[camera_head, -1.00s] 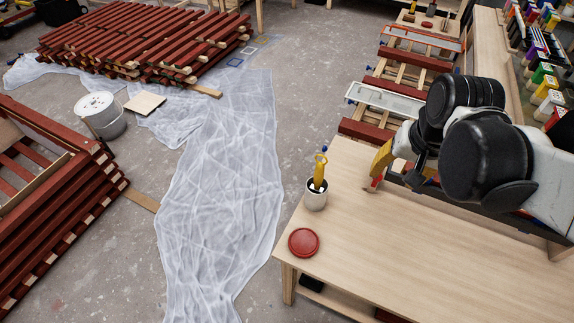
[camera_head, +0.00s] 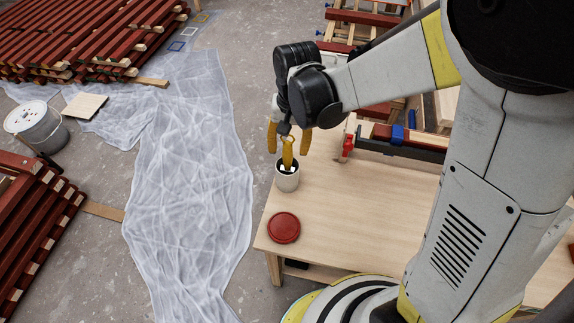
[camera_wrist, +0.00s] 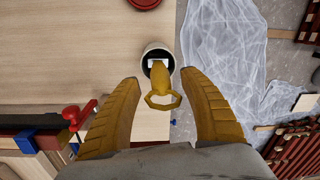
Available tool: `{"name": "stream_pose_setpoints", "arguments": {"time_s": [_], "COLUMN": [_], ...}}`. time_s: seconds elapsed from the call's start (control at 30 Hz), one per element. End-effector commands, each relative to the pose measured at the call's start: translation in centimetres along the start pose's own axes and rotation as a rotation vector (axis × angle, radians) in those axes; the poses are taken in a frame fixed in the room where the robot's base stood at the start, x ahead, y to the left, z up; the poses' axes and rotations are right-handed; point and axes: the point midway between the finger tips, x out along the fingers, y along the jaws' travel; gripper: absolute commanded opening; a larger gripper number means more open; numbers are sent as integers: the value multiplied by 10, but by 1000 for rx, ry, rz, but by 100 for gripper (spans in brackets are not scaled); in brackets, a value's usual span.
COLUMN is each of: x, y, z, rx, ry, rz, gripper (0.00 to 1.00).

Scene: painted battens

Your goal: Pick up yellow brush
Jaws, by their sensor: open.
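The yellow brush (camera_head: 288,152) stands handle-up in a white cup (camera_head: 287,180) near the left edge of the wooden table. Its handle ends in a ring. In the wrist view the brush (camera_wrist: 160,80) leans out of the cup (camera_wrist: 157,56) toward my gripper. My gripper (camera_head: 289,138) is open above the cup, its yellow fingers spread on either side of the brush's upper end. In the wrist view my gripper (camera_wrist: 164,90) has the brush handle between its fingers, with gaps on both sides. The brush's lower end is hidden in the cup.
A round red lid (camera_head: 284,227) lies on the table (camera_head: 340,240) in front of the cup. A clamp with a red handle (camera_head: 348,145) and blue part (camera_head: 397,134) is right of my gripper. Plastic sheeting (camera_head: 190,180) covers the floor at left.

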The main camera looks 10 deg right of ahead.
Motion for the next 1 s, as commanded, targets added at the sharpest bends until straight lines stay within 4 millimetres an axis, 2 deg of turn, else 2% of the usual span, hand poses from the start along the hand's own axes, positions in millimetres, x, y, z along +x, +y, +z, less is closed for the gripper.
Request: {"name": "stream_pose_setpoints", "arguments": {"time_s": [0.2, 0.3, 0.53, 0.57, 0.7, 0.73, 1.0], "x": [36, 47, 47, 47, 47, 47, 47], "y": [0, 0, 0, 0, 0, 0, 0], "z": [5, 4, 4, 4, 4, 4, 4], "rx": [-1, 0, 0, 0, 0, 0, 0], "ry": [0, 1, 1, 1, 1, 1, 1], "rz": [0, 0, 0, 0, 0, 0, 0], "gripper": [52, 52, 52, 47, 4, 0, 0]}}
